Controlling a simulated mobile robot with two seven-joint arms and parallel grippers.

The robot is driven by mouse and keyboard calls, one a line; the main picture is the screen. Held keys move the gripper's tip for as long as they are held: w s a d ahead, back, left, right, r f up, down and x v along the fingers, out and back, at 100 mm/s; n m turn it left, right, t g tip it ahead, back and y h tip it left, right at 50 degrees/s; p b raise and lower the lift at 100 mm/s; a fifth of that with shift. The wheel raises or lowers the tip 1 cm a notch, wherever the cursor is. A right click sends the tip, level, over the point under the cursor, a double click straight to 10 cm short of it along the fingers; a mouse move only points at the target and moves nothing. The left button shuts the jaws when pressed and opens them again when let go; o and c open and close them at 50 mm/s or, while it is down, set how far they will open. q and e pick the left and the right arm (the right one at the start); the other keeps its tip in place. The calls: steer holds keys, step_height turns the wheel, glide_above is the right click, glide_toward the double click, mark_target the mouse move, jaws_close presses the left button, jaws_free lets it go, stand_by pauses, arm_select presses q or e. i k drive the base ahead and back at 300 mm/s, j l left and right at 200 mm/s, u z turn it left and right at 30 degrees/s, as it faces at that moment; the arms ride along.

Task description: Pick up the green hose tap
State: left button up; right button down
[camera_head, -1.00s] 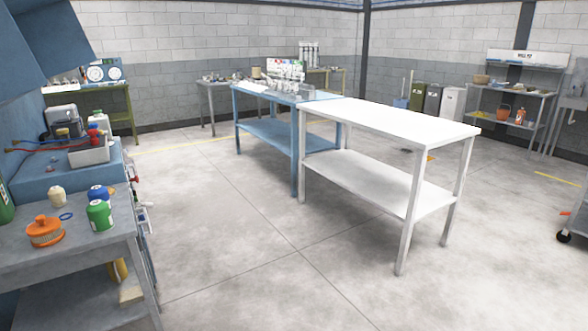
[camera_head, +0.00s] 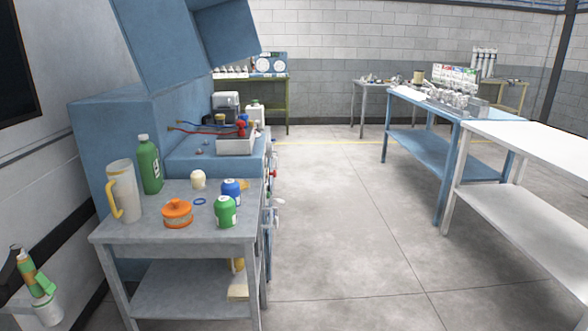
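At the lower left, a green and orange nozzle-like piece (camera_head: 34,272) sits in front of the wall, above a pale container-like part. It may be the green hose tap, but I cannot tell for sure. On the grey bench are a green bottle (camera_head: 150,165) and a small green can (camera_head: 225,212), neither shaped like a tap. Neither of my grippers is in view.
The grey bench (camera_head: 110,232) at left also holds a clear jug (camera_head: 123,190), an orange filter (camera_head: 178,213), a blue can (camera_head: 231,190) and a cream can (camera_head: 198,180). A white table (camera_head: 545,142) and blue table (camera_head: 432,100) stand right. The middle floor is clear.

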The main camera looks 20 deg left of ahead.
mark_target(24, 265)
steer(key=i+u, duration=0.15)
steer(key=u, duration=0.25)
steer(key=i+u, duration=0.15)
steer(key=u, duration=0.25)
steer(key=i+u, duration=0.15)
steer(key=u, duration=0.2)
steer(key=i+u, duration=0.15)
steer(key=u, duration=0.2)
steer(key=i+l+u, duration=0.1)
steer(key=u, duration=0.3)
steer(key=i+l+u, duration=0.15)
steer(key=u, duration=0.2)
